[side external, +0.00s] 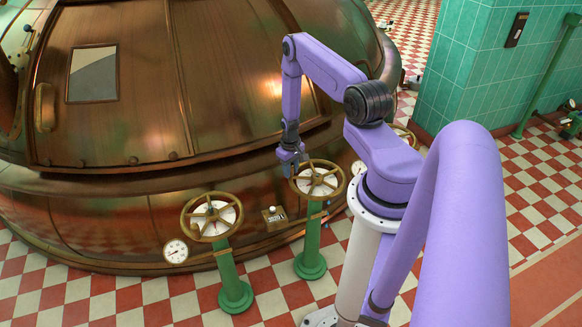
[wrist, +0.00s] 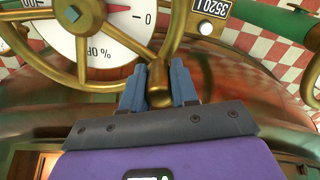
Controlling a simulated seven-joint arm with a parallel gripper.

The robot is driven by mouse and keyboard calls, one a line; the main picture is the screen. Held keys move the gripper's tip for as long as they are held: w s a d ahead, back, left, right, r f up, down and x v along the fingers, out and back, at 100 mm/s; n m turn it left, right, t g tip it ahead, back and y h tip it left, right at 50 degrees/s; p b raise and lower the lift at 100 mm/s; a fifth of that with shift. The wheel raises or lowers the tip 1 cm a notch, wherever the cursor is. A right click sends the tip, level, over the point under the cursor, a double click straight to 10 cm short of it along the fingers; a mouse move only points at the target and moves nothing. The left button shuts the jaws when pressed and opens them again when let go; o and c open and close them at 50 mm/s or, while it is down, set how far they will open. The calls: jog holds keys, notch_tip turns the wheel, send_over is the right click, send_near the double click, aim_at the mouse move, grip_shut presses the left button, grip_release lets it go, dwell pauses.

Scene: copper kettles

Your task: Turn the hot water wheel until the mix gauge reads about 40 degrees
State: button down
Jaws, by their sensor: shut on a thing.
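My gripper (side external: 290,164) is at the far left rim of the right-hand brass wheel (side external: 317,163), on a green pedestal. In the wrist view, my gripper (wrist: 158,72) has its two blue fingers shut on a brass knob (wrist: 158,97) at the wheel rim. Behind the spokes is a white dial (wrist: 110,43) with a percent mark and a red needle near the 0. I cannot tell which wheel is for hot water. A small round gauge (side external: 176,251) stands by the left wheel and another (side external: 358,168) right of the held wheel; their readings are too small to read.
Another brass wheel (side external: 212,199) stands at the left on its own green pedestal. A counter box (side external: 274,217) sits between the wheels. A large copper kettle (side external: 130,130) stands close behind them. Checkered floor (side external: 140,295) is open in front.

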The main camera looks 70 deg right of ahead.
aim_at(299, 191)
jog(key=a+n, duration=0.1)
jog(key=s+a+n, duration=0.1)
jog(key=shift+s+a+n, duration=0.1)
jog(key=shift+a+n, duration=0.05)
jog(key=shift+n, duration=0.25)
jog(key=s+a+n, duration=0.1)
jog(key=n, duration=0.1)
jog(key=shift+s+a+n, duration=0.3)
jog(key=shift+a, duration=0.1)
jog(key=s+n, duration=0.1)
jog(key=s+a+n, duration=0.1)
jog(key=n, duration=0.1)
jog(key=shift+a, duration=0.25)
jog(key=shift+s+a, duration=0.3)
jog(key=shift+s, duration=0.4)
jog(key=c, duration=0.9)
grip_release()
jog(key=shift+o, duration=0.2)
jog(key=shift+r, duration=0.15)
